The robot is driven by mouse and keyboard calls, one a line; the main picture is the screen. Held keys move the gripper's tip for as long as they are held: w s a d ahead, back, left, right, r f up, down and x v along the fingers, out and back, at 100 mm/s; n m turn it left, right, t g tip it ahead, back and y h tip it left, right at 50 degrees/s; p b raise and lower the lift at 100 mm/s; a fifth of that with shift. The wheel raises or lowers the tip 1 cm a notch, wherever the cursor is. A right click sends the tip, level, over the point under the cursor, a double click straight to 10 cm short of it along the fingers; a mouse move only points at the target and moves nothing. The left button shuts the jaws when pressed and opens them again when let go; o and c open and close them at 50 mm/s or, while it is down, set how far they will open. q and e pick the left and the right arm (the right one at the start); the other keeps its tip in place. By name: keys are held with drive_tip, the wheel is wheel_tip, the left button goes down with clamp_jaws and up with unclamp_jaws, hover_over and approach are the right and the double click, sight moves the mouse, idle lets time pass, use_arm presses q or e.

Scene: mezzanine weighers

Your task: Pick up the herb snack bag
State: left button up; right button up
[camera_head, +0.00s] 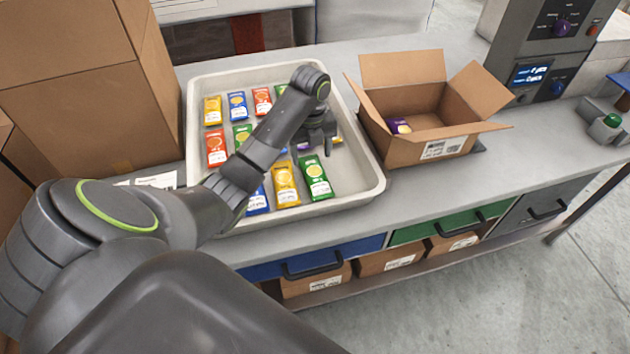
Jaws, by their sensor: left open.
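Several snack bags lie in rows in a white tray (372,187). A green bag (315,177) lies at the tray's front right, and another green bag (242,136) lies farther left, partly behind my arm. Their labels are too small to read, so I cannot tell which is herb. My left gripper (319,148) is open, pointing down over the tray's right side, behind the front green bag. A purple bag (336,140) shows partly beside and under its fingers. My left arm hides some bags in the middle. My right gripper is not in view.
An open cardboard box (425,150) right of the tray holds a purple bag (399,126). Stacked cardboard boxes (75,90) stand at the left. A control panel (545,50) stands at the back right. Bare grey bench (545,140) lies right of the open box.

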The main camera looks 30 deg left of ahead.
sight(312, 166)
use_arm(q)
drive_tip(key=shift+f+b, duration=0.65)
drive_tip(key=shift+f, duration=0.25)
wheel_tip(312, 166, down, 2)
drive_tip(key=shift+w+f+b, duration=0.15)
drive_tip(key=shift+f+b, duration=0.05)
drive_tip(key=shift+b, duration=0.6)
drive_tip(key=shift+f+p, duration=0.35)
drive_tip(key=shift+p, duration=0.05)
drive_tip(key=shift+f, duration=0.5)
drive_tip(key=shift+c, duration=0.5)
drive_tip(key=c, duration=0.7)
drive_tip(key=shift+o, duration=0.2)
drive_tip(key=shift+r, duration=0.1)
